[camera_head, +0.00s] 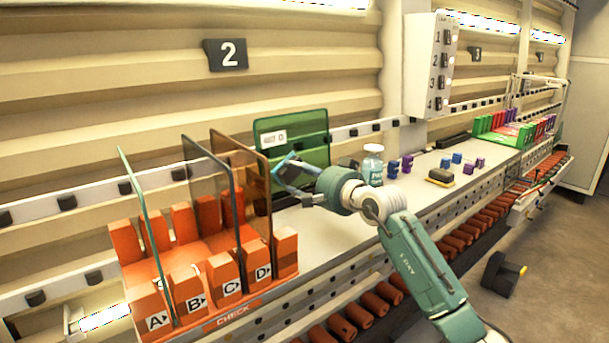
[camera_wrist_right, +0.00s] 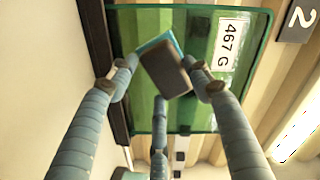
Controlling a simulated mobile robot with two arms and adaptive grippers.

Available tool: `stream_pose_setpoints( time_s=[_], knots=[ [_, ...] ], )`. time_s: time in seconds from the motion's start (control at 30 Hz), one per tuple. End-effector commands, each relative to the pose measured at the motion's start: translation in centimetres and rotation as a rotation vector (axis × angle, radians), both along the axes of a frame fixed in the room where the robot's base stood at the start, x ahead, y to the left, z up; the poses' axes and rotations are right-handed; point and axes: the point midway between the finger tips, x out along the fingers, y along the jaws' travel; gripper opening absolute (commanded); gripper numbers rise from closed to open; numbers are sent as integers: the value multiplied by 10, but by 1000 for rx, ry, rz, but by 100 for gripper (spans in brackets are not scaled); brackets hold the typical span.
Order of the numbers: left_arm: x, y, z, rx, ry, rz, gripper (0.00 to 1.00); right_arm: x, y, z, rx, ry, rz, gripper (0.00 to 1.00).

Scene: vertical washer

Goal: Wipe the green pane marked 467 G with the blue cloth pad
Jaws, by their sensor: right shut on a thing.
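The green pane (camera_head: 312,130) stands upright against the back of the bench, and its white label is at its upper left. In the right wrist view the pane (camera_wrist_right: 205,110) fills the middle, and its label reads 467 G. My right gripper (camera_head: 292,180) is in front of the pane's lower left part, shut on the blue cloth pad (camera_head: 284,163). In the right wrist view the pad (camera_wrist_right: 163,46) shows a blue edge beyond a dark backing, between the fingers (camera_wrist_right: 164,78). I cannot tell whether the pad touches the pane. My left gripper is not in view.
An orange rack (camera_head: 232,316) with slots A to D holds several upright tinted panes close left of my gripper. A spray bottle (camera_head: 373,167), a yellow-and-black block (camera_head: 440,177) and small blue and purple blocks (camera_head: 407,163) stand on the bench to the right.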

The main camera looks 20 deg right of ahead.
Motion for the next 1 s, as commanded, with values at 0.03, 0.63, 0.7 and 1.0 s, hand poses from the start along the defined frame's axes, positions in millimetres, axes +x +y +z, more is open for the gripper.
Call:
stream_pose_setpoints(
  time_s=[0.03, 0.63, 0.7, 1.0],
  knots=[
    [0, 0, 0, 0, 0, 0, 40, 0, 3, -1, 1, 1, 4, 29],
    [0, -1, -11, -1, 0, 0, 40, -37, -13, 2, -3, 0, 2, 29],
    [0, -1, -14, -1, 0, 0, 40, -43, -15, 3, -2, 0, 2, 29],
    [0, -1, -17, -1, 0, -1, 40, -57, -20, 7, 0, 1, 2, 29]
  ],
)
